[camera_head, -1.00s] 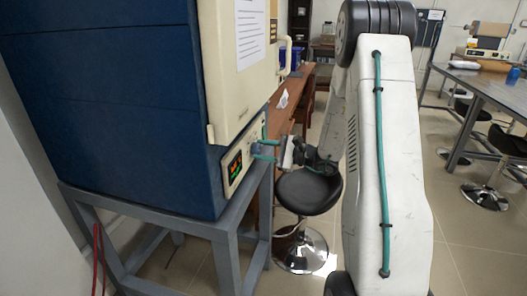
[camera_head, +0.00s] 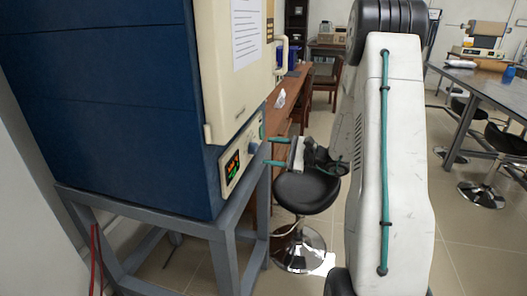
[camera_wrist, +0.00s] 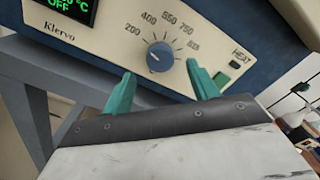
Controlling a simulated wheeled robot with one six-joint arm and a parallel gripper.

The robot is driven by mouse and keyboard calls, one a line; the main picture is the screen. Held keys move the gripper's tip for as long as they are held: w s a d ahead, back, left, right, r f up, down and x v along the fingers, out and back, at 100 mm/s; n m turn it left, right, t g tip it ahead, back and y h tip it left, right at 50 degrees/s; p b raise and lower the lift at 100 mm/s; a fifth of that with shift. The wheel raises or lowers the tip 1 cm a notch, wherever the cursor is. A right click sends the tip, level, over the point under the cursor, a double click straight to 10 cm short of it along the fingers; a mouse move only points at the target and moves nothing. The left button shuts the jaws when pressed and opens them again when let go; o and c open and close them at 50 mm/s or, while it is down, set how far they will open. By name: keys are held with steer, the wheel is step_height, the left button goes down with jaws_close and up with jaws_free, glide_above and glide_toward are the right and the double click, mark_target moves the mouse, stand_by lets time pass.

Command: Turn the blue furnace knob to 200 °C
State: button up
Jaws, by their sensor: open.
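The blue furnace (camera_head: 115,110) stands at the left on a grey stand, with its control panel (camera_wrist: 115,32) facing my gripper. The blue-grey knob (camera_wrist: 160,57) sits on the cream panel, with 200, 400, 550 and 750 printed around it; it also shows in the head view (camera_head: 253,147). I cannot read its pointer with certainty. My gripper (camera_wrist: 160,76) is open, its teal fingers apart and to either side below the knob. In the head view my gripper (camera_head: 268,151) is empty, with a gap between fingertips and knob.
A green display (camera_wrist: 66,8) reads OFF at the panel's left. A HEAT label and small buttons lie right of the knob. The cream furnace door (camera_head: 230,75) is above the panel. A black stool (camera_head: 306,191) stands below my gripper. A brown desk (camera_head: 290,97) is behind.

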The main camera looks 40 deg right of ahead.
steer(key=v, duration=0.3)
steer(key=shift+s+d, duration=0.25)
steer(key=shift+s, duration=0.05)
stand_by(0.3)
steer(key=s+a+r+n+g, duration=0.2)
steer(key=s+a+n+g, duration=0.7)
steer(key=s+a+g, duration=0.65)
steer(key=s+a+r+n+t+h, duration=0.2)
steer(key=s+a+r+n+h, duration=0.6)
steer(key=s+r+n+h, duration=0.2)
steer(key=s+n+h, duration=0.1)
steer(key=s, duration=0.1)
steer(key=shift+s+a+t, duration=0.35)
steer(key=shift+s+a, duration=0.05)
steer(key=shift+c, duration=0.3)
